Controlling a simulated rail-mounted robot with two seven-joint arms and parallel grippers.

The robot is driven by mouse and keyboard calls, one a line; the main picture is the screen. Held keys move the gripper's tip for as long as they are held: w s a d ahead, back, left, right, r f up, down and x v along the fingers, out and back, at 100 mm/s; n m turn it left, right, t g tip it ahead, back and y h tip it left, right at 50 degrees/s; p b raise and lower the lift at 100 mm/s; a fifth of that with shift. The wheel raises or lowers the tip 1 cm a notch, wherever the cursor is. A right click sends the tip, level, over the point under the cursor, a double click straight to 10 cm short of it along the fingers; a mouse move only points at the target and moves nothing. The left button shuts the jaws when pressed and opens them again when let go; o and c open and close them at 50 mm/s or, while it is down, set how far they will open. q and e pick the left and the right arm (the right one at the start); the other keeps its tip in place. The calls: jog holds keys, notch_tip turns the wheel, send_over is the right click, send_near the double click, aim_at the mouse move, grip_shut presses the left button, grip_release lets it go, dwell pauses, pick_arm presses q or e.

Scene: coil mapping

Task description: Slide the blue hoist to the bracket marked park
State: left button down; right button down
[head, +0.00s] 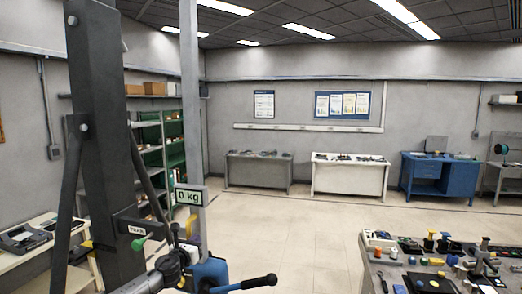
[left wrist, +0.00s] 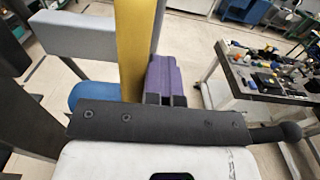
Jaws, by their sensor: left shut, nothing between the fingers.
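The blue hoist (head: 208,272) shows at the bottom of the head view, close to the light grey post, with a black ball-ended lever (head: 258,283) reaching right. A blue part also shows in the left wrist view (left wrist: 92,95), partly hidden by a black bar. My left gripper (head: 178,255) is beside the hoist, shut and empty; I cannot tell whether it touches it. A bracket (head: 136,229) with a small label is on the dark column; its lettering is too small to read. A display (head: 189,196) reads 0 kg. My right gripper is out of view.
A dark column (head: 97,130) and a light grey post (head: 190,100) stand close. A yellow upright (left wrist: 133,50) and a purple block (left wrist: 165,80) show in the wrist view. A cluttered table (head: 392,262) is at the right. The floor beyond is clear.

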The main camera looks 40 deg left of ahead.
pick_arm(q)
jog(key=shift+s+a, duration=0.25)
jog(key=shift+a, duration=0.25)
jog(key=s+a+b, duration=0.2)
jog(key=s+a, duration=0.1)
jog(key=a, duration=0.4)
jog(key=shift+s+a, duration=0.25)
jog(key=shift+s, duration=0.15)
jog(key=shift+d, duration=0.1)
